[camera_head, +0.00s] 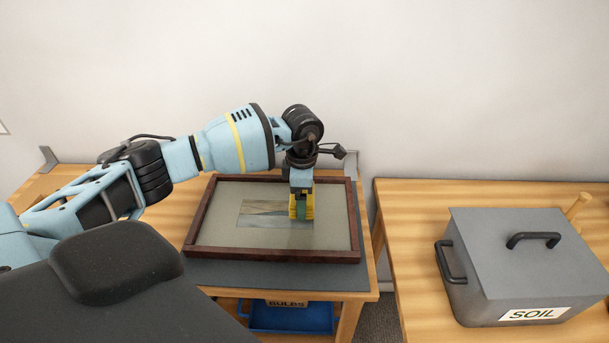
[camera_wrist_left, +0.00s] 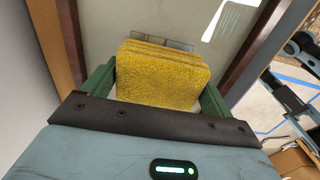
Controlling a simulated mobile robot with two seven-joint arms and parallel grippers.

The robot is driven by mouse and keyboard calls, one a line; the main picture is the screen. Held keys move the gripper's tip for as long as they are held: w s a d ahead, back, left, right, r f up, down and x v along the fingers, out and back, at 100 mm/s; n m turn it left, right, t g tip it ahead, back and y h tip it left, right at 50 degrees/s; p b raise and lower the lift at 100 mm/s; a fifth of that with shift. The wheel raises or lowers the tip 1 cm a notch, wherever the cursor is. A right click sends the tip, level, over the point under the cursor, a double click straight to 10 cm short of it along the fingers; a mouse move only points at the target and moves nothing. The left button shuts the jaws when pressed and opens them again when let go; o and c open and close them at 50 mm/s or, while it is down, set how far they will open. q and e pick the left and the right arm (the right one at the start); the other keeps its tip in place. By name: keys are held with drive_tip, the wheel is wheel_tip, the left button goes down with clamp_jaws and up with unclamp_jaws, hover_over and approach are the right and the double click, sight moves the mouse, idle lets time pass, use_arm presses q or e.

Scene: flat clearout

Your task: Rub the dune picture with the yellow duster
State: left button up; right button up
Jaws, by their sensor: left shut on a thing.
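The dune picture (camera_head: 247,216) lies flat in a dark wooden frame (camera_head: 196,232) on a grey mat on the left table. Its small landscape image is in the middle of a pale mount. My left gripper (camera_head: 301,212) points down over the right part of that image. It is shut on the yellow duster (camera_wrist_left: 160,75), which fills the space between the green fingers in the left wrist view. The duster is at or just above the picture's surface; I cannot tell if it touches. The gripper hides part of the image. My right gripper is not in view.
A grey lidded box labelled SOIL (camera_head: 510,260) stands on the right table (camera_head: 406,215), with a wooden handle (camera_head: 578,205) behind it. A gap separates the two tables. A white wall is behind.

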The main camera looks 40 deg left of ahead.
use_arm(q)
wheel_tip(320, 180, up, 2)
drive_tip(key=shift+r+p, duration=0.1)
drive_tip(key=shift+p, duration=0.3)
drive_tip(key=shift+w+r+p, duration=0.1)
drive_tip(key=shift+r+p, duration=0.65)
drive_tip(key=shift+r, duration=0.6)
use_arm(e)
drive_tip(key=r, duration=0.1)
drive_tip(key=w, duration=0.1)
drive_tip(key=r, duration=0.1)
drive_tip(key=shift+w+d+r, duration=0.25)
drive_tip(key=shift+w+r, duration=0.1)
use_arm(q)
drive_tip(key=shift+f, duration=0.1)
